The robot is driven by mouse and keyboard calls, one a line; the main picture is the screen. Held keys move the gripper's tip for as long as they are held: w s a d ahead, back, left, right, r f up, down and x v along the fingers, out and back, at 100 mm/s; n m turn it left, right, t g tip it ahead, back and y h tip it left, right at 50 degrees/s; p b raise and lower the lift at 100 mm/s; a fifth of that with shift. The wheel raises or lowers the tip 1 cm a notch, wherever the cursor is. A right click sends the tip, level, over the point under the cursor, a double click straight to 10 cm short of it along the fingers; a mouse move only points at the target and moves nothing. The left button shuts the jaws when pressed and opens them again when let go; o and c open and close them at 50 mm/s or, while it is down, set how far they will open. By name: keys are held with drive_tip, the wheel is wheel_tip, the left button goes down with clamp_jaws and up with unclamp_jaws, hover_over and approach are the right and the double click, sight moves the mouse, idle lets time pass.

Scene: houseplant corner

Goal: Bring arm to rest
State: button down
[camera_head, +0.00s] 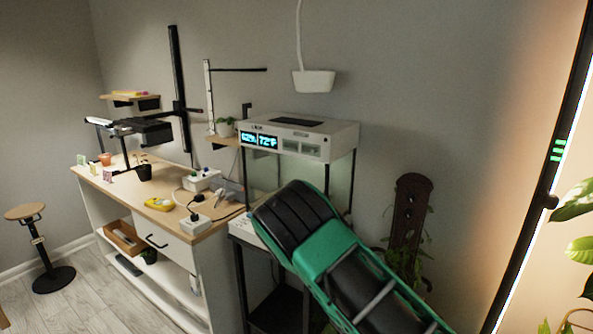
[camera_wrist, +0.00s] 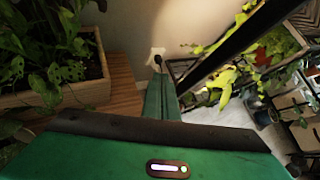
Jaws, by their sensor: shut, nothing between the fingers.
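My arm (camera_head: 335,260), green and black, reaches up from the lower right in the head view, in front of the glass cabinet. I cannot make out the fingertips there. In the wrist view my gripper (camera_wrist: 162,82) shows as two green fingers side by side, shut and empty. It points down toward the wood floor near the wall. Nothing touches the fingertips as far as I can see.
A planter box (camera_wrist: 88,88) with leafy plants is at left in the wrist view; a dark-framed plant shelf (camera_wrist: 205,60) is at right. In the head view stand a wooden workbench (camera_head: 130,190), a stool (camera_head: 25,211) and a glass cabinet (camera_head: 340,166).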

drive_tip(key=s+a+r+m+y, duration=0.3)
drive_tip(key=s+r+m+y, duration=0.1)
drive_tip(key=r+m, duration=0.5)
drive_tip(key=s+a+r+m+y, duration=0.35)
drive_tip(key=r+m, duration=0.45)
drive_tip(key=r, duration=0.3)
drive_tip(key=s+a+r+m+y, duration=0.2)
drive_tip(key=s+r+m+y, duration=0.15)
drive_tip(key=r+m, duration=0.55)
drive_tip(key=s+d+m+g, duration=0.1)
drive_tip(key=s+d+m, duration=0.2)
drive_tip(key=s, duration=0.6)
drive_tip(key=s+d+f+m+g, duration=0.1)
drive_tip(key=s+d+m+g, duration=0.1)
drive_tip(key=s+d, duration=0.5)
drive_tip(key=shift+s+d+m+g, duration=0.3)
drive_tip(key=shift+s+d+m, duration=0.1)
drive_tip(key=shift+s, duration=0.5)
drive_tip(key=shift+w, duration=0.15)
